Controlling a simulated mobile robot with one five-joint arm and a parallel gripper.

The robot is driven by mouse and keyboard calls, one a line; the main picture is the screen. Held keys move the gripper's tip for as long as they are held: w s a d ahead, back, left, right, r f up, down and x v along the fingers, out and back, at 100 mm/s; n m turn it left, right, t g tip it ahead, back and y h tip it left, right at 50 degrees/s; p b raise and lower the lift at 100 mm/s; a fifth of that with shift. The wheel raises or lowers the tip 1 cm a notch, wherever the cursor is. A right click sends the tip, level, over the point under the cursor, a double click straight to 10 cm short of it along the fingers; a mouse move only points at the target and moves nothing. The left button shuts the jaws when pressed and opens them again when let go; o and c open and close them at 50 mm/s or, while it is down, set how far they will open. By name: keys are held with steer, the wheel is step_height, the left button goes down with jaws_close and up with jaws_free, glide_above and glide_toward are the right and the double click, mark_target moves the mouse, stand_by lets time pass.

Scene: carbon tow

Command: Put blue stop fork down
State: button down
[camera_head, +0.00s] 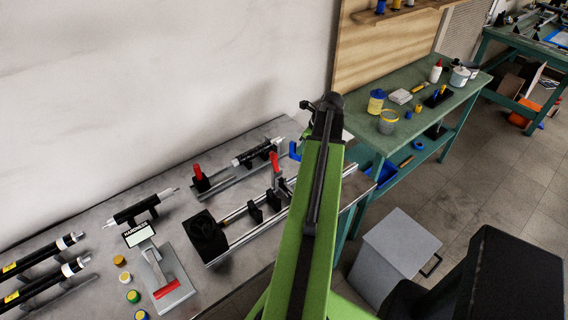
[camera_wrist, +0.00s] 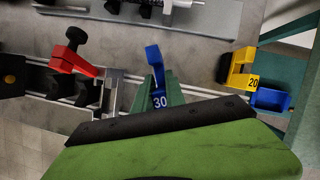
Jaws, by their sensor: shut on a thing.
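The blue stop fork (camera_wrist: 154,62) stands out in the wrist view, with a white 30 marked near its base. It also shows in the head view (camera_head: 295,150), just left of my green arm. My gripper (camera_wrist: 160,88) is shut on the fork; its green fingers flank the lower part, and my arm hides the rest. The fork appears over or beside the right part of the front rail (camera_head: 240,243); I cannot tell whether it touches it. A red fork (camera_wrist: 74,58) sits on the rail to its left, also visible in the head view (camera_head: 276,162).
A yellow fork marked 20 (camera_wrist: 240,72) and a blue bin (camera_wrist: 272,99) are to the right. A green bench (camera_head: 420,125) with pots and bottles stands beyond. Black tubes (camera_head: 45,253), coloured caps and a red-handled tool (camera_head: 165,286) occupy the grey table's left.

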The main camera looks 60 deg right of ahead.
steer(key=b+x, duration=0.2)
steer(key=x, duration=0.1)
steer(key=w+b+x, duration=0.1)
steer(key=b+x, duration=0.1)
steer(key=x, duration=0.1)
steer(key=d+b+x, duration=0.1)
steer(key=b+x, duration=0.1)
steer(key=x, duration=0.1)
steer(key=shift+w+d+r, duration=0.1)
steer(key=shift+w+r, duration=0.2)
steer(key=shift+w, duration=0.05)
steer(key=shift+r, duration=0.3)
steer(key=shift+f, duration=0.25)
steer(key=c, duration=1.4)
jaws_free()
steer(key=shift+r, duration=0.1)
steer(key=p+v, duration=1.1)
steer(key=v, duration=0.1)
steer(key=shift+r, duration=0.2)
